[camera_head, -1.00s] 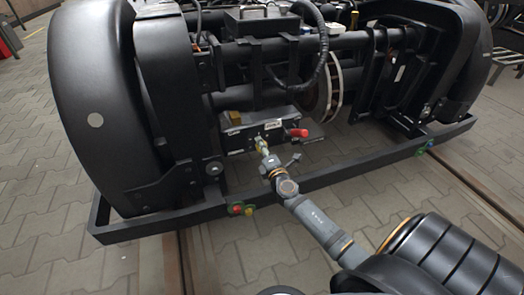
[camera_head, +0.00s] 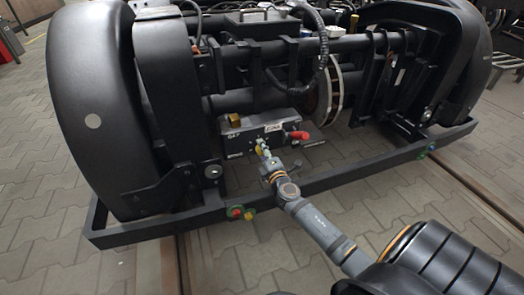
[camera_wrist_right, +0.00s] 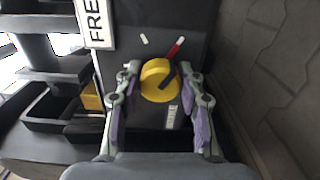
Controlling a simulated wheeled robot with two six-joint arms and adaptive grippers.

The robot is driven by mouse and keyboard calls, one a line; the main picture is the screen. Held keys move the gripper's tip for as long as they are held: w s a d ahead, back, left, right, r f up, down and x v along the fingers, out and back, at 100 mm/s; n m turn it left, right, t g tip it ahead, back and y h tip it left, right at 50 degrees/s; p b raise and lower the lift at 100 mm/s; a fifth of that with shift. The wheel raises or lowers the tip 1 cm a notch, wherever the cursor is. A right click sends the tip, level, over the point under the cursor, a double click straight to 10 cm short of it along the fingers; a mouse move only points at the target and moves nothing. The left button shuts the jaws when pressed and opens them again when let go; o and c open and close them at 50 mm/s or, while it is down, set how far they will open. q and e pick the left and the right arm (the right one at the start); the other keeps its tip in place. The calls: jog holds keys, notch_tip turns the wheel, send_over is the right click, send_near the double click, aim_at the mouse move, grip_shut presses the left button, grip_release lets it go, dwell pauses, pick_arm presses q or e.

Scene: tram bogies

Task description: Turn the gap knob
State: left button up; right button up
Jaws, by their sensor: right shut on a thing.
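The gap knob (camera_wrist_right: 154,82) is round and yellow, on a dark panel face in the right wrist view. A dark bar with a red end (camera_wrist_right: 176,48) points from it toward the upper right, beside a short white tick. My right gripper (camera_wrist_right: 160,80) has one finger on each side of the knob and is shut on it. In the head view my right gripper (camera_head: 264,152) reaches the front of the control box (camera_head: 240,140); the knob there is largely hidden by the fingers. My left gripper is not in view.
A red handle (camera_head: 298,135) sticks out right of the gripper, close by. A black frame bar (camera_head: 330,185) runs below the box, with red, yellow and green buttons (camera_head: 240,212). Large black wheel covers (camera_head: 90,110) flank the bogie. Paved floor (camera_head: 240,255) lies in front.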

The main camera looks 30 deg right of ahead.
jog(key=o, duration=1.2)
jog(key=shift+s, duration=0.1)
jog(key=v, duration=1.1)
jog(key=shift+a, duration=0.15)
jog(key=shift+s, duration=0.45)
jog(key=shift+a, duration=0.1)
